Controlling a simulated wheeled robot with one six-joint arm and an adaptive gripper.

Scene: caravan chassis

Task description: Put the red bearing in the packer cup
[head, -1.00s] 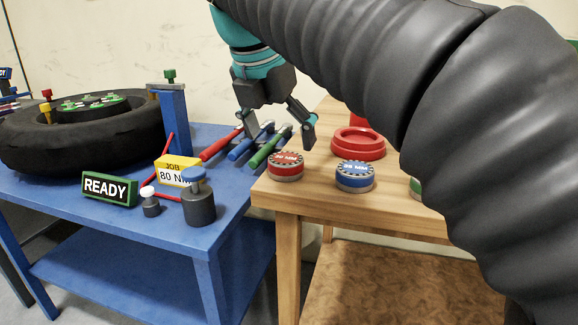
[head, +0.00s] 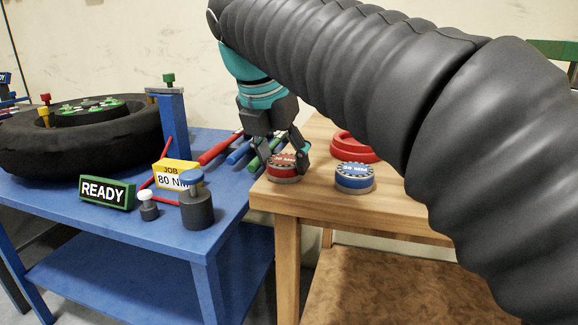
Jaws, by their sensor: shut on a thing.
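The red bearing, a round red-topped disc with white lettering on a grey base (head: 283,174), sits at the near left corner of the wooden table. My gripper (head: 286,157) is down over it from above, its fingers shut on it. The right finger shows at the disc's right side; the far finger is partly hidden behind it. The disc still appears to rest level on the wood. I cannot tell for certain which thing is the packer cup. A dark grey cylinder with a blue knob (head: 197,205) stands on the blue table's front corner.
A blue-topped disc (head: 355,177) stands close right of the red one. A red round dish (head: 354,147) is behind, partly covered by my arm. The blue table (head: 240,207) holds a READY sign (head: 107,192), a yellow JOB sign (head: 172,172), colored-handled tools and a tire (head: 80,146).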

